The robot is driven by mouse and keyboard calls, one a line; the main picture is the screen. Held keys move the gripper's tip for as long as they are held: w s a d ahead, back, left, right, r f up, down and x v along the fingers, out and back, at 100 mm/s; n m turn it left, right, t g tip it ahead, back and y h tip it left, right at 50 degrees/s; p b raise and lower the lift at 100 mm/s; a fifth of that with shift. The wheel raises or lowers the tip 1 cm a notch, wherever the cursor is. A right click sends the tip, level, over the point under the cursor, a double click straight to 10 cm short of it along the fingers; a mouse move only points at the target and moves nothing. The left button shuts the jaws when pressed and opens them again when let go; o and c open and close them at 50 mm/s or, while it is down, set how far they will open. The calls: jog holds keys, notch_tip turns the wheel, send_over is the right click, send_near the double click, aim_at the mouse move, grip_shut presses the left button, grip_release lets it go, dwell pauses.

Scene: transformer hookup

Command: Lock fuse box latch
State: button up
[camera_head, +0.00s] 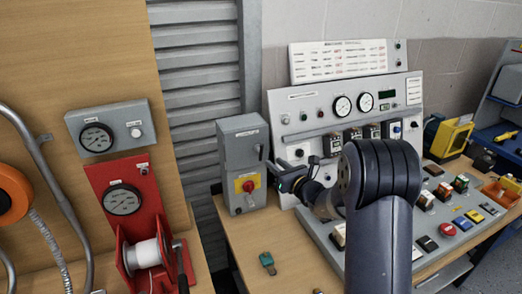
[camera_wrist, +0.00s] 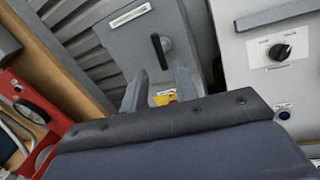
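The grey fuse box (camera_head: 240,143) stands on the wooden bench, left of the control panel. Its front carries a red and yellow rotary switch (camera_head: 248,185). In the wrist view, the fuse box (camera_wrist: 125,50) fills the upper middle, with a black latch handle (camera_wrist: 160,52) standing nearly upright on its face. My gripper (camera_head: 279,174) is just right of the box in the head view. In the wrist view, my gripper (camera_wrist: 158,88) has its two fingers apart with nothing between them, below the latch and apart from it in the picture. The switch's yellow plate is partly hidden behind the fingers.
The control panel (camera_head: 294,105) with gauges and switches stands close on the right. A red gauge stand with a white spool (camera_head: 146,254) is at the left. A small green object (camera_head: 267,260) lies on the bench (camera_head: 240,245), whose front left is mostly clear.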

aim_at(262, 153)
jog(key=p+x, duration=0.3)
jog(key=x, duration=0.6)
jog(key=shift+c, duration=0.5)
grip_shut()
